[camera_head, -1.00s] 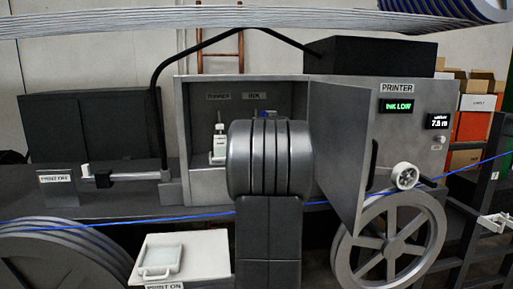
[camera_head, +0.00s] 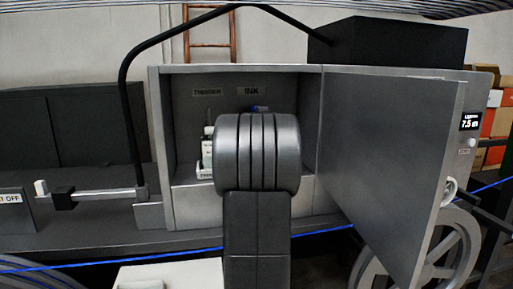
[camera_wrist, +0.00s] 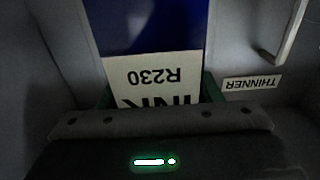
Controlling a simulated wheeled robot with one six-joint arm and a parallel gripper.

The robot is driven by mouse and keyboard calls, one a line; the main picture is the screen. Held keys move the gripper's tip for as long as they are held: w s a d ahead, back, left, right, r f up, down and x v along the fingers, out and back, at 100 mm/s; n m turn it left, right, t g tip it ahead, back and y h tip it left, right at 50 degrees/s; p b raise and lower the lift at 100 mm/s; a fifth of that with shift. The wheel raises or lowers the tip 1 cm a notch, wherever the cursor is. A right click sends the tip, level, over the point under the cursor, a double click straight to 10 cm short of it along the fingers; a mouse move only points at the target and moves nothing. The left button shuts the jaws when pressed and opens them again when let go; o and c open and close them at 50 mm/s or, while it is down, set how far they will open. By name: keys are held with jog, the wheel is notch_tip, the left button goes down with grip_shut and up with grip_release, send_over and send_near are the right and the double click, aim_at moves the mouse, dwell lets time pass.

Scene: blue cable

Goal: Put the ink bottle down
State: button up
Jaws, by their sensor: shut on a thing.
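The ink bottle (camera_wrist: 150,28) is blue with a pale label reading INK R230, upside down in the wrist view. My gripper (camera_wrist: 158,98) is shut on it, with a green edge showing on each side. In the head view my arm hides the gripper and most of the bottle; a small blue part (camera_head: 260,108) shows above the arm, below the INK sign (camera_head: 252,91). The bottle is inside the open printer cabinet (camera_head: 309,110). Whether its base touches the cabinet floor is hidden.
A white thinner bottle (camera_head: 207,158) stands in the cabinet left of my arm, under a THINNER sign (camera_head: 208,92). The open cabinet door (camera_head: 395,150) stands out on the right. A blue cable (camera_head: 180,253) runs across in front.

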jog(key=shift+f+b, duration=1.2)
jog(key=shift+f, duration=1.75)
jog(key=shift+f, duration=0.1)
jog(key=o, duration=1.3)
jog(key=shift+f, duration=0.1)
jog(key=shift+r, duration=0.2)
jog(key=s, duration=0.4)
jog(key=s+d+b, duration=0.1)
jog(key=s, duration=0.3)
jog(key=s+d, duration=0.1)
jog(key=s, duration=0.2)
jog(key=shift+s+d, duration=0.15)
jog(key=shift+s, duration=0.25)
